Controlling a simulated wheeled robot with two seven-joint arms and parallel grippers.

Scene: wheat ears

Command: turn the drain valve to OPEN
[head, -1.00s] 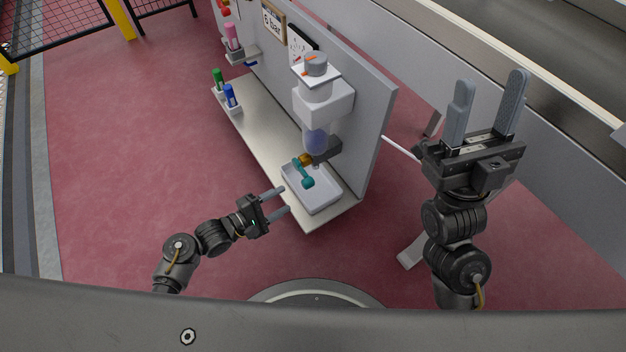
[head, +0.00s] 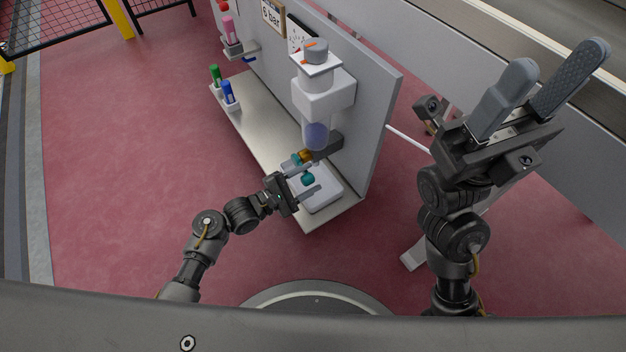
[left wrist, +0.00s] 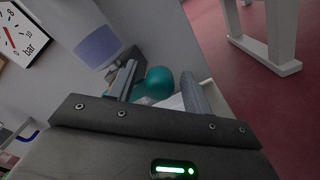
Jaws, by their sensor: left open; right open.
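The drain valve has a teal handle (head: 308,179) with a rounded end, below a brass fitting (head: 306,155) under the translucent blue bowl (head: 316,136). My left gripper (head: 314,178) is open, with its fingers on either side of the handle's rounded end. In the left wrist view the teal handle (left wrist: 158,82) shows between the two fingers, with a gap towards the right finger; contact with the left finger cannot be told. Any OPEN marking is not readable. My right gripper (head: 565,62) is open and empty, up at the right, away from the valve.
A white tray (head: 327,199) lies under the valve on the bench (head: 262,138). A grey back panel (head: 375,125) stands behind it. Green (head: 215,75) and blue (head: 228,92) markers stand further along the bench. A pressure gauge (left wrist: 22,35) hangs on the panel.

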